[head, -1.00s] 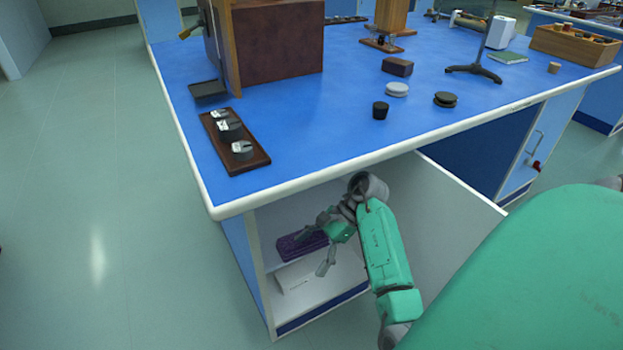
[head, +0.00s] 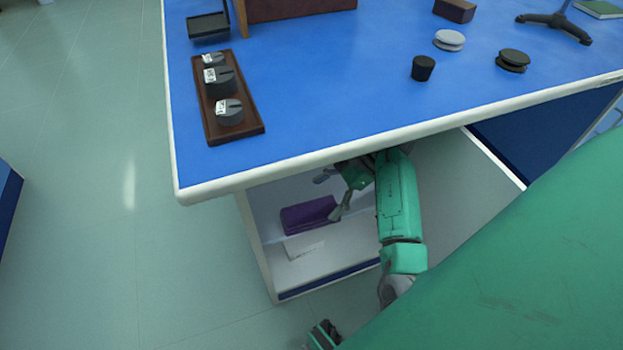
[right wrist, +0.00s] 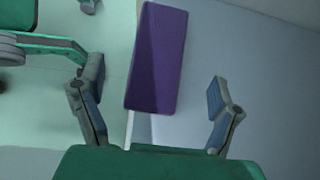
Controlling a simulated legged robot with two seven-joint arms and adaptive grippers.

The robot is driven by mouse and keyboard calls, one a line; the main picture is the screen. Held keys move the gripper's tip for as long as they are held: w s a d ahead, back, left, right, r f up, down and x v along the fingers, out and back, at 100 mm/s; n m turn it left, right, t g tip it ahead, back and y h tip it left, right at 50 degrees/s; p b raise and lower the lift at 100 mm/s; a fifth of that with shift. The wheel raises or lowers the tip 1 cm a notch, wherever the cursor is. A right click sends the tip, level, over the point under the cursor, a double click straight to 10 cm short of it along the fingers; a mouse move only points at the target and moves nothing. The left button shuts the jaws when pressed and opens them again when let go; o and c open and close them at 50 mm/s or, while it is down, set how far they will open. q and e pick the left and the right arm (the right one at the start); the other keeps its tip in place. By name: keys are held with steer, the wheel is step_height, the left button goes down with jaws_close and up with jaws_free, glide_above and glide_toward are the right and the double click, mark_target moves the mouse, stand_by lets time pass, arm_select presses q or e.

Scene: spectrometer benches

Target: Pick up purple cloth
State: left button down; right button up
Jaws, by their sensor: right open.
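The purple cloth (head: 308,214) is a flat, folded-looking oblong inside the open cabinet under the blue bench. It also shows in the right wrist view (right wrist: 157,58), ahead of and between the open fingers. My right gripper (head: 329,195) is open and empty, reaching into the cabinet at the right end of the cloth. In the right wrist view its two fingers (right wrist: 156,85) stand wide apart, with a gap on both sides of the cloth. Part of what looks like my left gripper (head: 322,335) shows at the bottom edge; its fingers are unclear.
The bench top's white edge (head: 330,160) overhangs the cabinet and my right wrist. A wooden tray (head: 256,128) with weights and a black stopper (head: 422,68) stand above.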

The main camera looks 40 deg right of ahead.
mark_target(311, 210)
steer(key=b+x, duration=0.1)
steer(key=x, duration=0.2)
steer(key=shift+a+b, duration=0.15)
steer(key=shift+b, duration=0.15)
steer(key=b+x, duration=0.3)
steer(key=x, duration=0.1)
steer(key=shift+w+a+f+b, duration=0.1)
steer(key=shift+f+b, duration=0.15)
steer(key=shift+b, duration=0.1)
steer(key=shift+w+a+f, duration=0.1)
steer(key=shift+a+f, duration=0.1)
steer(key=shift+a, duration=0.1)
steer(key=shift+r, duration=0.1)
steer(key=c, duration=1.3)
